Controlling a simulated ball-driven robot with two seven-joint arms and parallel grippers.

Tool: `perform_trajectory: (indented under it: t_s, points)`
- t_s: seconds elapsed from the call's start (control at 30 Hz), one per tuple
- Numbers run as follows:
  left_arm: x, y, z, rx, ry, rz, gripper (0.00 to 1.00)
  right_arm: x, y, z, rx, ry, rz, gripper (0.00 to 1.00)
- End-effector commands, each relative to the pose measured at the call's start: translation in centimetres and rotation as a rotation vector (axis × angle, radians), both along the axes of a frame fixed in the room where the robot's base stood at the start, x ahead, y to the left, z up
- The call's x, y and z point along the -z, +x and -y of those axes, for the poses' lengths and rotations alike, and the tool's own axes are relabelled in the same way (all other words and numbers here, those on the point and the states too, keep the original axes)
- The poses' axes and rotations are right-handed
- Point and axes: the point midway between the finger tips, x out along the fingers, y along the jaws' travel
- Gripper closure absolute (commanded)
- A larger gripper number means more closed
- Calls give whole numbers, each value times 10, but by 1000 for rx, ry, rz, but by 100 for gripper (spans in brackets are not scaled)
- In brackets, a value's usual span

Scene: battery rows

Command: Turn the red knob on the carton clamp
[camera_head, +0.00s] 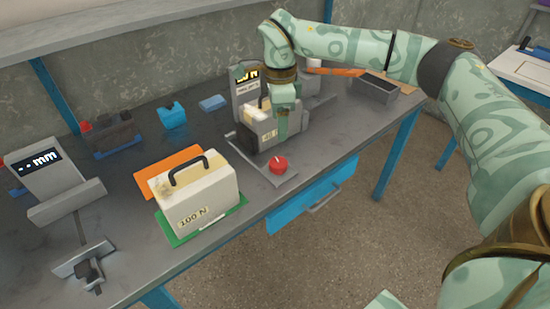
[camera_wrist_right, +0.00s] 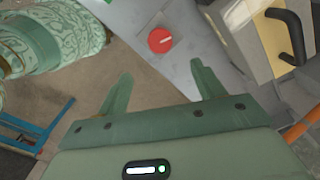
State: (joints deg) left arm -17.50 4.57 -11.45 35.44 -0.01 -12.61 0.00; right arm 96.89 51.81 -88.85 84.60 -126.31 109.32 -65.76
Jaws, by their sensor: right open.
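The red knob (camera_head: 278,164) sits at the right end of a grey metal base (camera_head: 258,168), apparently the carton clamp, near the bench's front edge. In the right wrist view the round knob (camera_wrist_right: 160,40) shows a pale mark on its face, on a light grey plate. My right gripper (camera_head: 283,136) hangs with its fingers down, above and behind the knob. In the wrist view its two fingers (camera_wrist_right: 160,72) are spread with nothing between them, and the knob lies beyond their tips, apart from them. My left gripper is not in view.
A cream box (camera_head: 212,200) with a black handle stands on a green mat, left of the knob. A grey carton-like block (camera_head: 261,138) stands close to my right gripper. A grey display unit (camera_head: 55,172) is at far left. A blue drawer (camera_head: 312,195) lies below the bench edge.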

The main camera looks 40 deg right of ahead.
Motion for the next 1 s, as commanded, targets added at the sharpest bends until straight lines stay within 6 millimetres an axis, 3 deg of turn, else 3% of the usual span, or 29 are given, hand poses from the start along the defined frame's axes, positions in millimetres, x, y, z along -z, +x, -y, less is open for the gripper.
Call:
perform_trajectory:
  t_s: [0.03, 0.2, 0.43, 0.63, 0.93, 1.0]
  points:
    - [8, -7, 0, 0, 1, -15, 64, 21, 0, 0, 0, 0, -10, 32]
    - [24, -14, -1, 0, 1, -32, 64, 67, 0, 0, 0, 2, -10, 32]
    - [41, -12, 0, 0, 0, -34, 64, 113, 0, -1, 1, 2, -7, 32]
    - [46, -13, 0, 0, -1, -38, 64, 129, 0, -1, 0, 3, -3, 32]
    - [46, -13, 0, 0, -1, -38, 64, 130, 0, -1, 1, 3, -1, 32]
    - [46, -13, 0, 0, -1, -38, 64, 130, 0, -1, 1, 3, -1, 48]
